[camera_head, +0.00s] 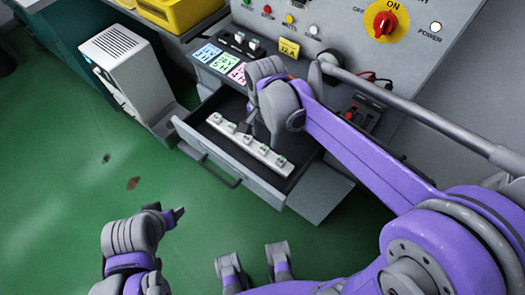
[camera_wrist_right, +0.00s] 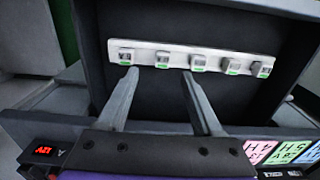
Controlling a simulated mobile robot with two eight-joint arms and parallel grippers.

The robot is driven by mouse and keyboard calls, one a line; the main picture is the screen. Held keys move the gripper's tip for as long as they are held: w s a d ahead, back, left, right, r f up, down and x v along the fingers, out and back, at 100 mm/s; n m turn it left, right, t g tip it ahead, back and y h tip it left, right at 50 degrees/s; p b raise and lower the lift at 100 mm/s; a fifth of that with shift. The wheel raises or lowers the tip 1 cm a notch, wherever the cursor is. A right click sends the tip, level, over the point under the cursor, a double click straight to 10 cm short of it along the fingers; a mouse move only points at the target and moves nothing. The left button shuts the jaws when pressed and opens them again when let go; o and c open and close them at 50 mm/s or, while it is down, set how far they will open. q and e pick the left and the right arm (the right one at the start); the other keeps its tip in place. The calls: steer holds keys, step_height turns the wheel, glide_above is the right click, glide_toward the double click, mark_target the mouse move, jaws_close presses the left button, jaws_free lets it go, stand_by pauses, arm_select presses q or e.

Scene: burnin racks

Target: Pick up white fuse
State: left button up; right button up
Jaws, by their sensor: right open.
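Several small white fuses with green marks stand in a row on a white strip (camera_head: 240,141) in the open grey drawer (camera_head: 200,151). In the right wrist view the strip (camera_wrist_right: 218,58) lies just beyond the fingertips, with one fuse (camera_wrist_right: 163,60) roughly between them and others to both sides. My right gripper (camera_head: 263,128) is over the drawer, its fingers apart and empty in the wrist view (camera_wrist_right: 158,76). It hides part of the drawer in the head view. My left gripper (camera_head: 176,215) is over the green floor, away from the drawer; its jaw opening is unclear.
A panel with a red rotary switch (camera_head: 385,23) rises behind the drawer. Coloured labels (camera_head: 221,63) lie on the ledge above it. A white-grey box unit (camera_head: 128,75) stands left, with a yellow bin (camera_head: 185,13) behind. Green floor is open at the left.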

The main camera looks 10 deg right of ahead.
mark_target(264, 148)
steer(key=f, duration=0.5)
steer(key=f+b, duration=0.1)
steer(key=f, duration=0.1)
steer(key=shift+w+f, duration=0.3)
steer(key=shift+w, duration=0.1)
steer(key=shift+c, duration=0.3)
jaws_close()
step_height(264, 148, up, 10)
steer(key=p, duration=0.1)
